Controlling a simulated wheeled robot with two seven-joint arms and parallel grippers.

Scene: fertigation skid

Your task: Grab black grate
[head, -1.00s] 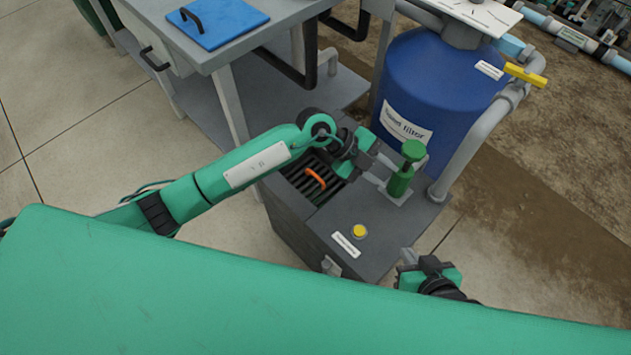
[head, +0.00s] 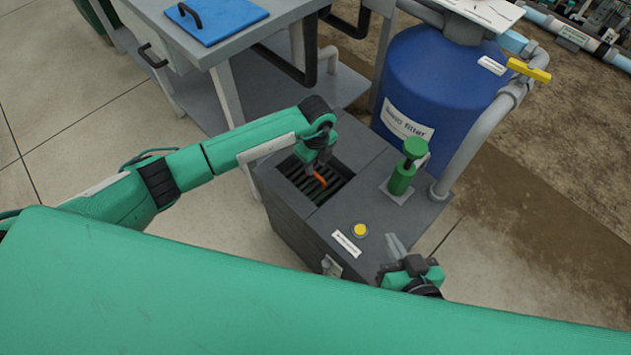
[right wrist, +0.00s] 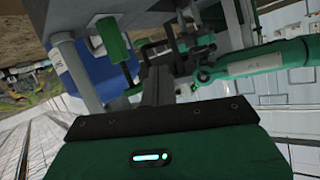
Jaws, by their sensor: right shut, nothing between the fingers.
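The black grate (head: 331,187) lies in a square opening in the top of the grey box. It has dark slats and an orange handle (head: 319,180). My left gripper (head: 314,174) is directly over the grate, pointing down at the orange handle and partly covering it. Its fingers are too small and hidden to tell whether they are open or closed on the handle. My right gripper (head: 394,246) is at the front right edge of the box, apart from the grate. It is shut and empty; its fingers show in the right wrist view (right wrist: 157,88).
The grey box (head: 290,232) carries a yellow button (head: 360,230) and a green plunger-like fitting (head: 402,175). A blue filter tank (head: 435,90) stands behind it. A grey table (head: 270,30) with a blue board (head: 217,20) is at the upper left. Floor at left is clear.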

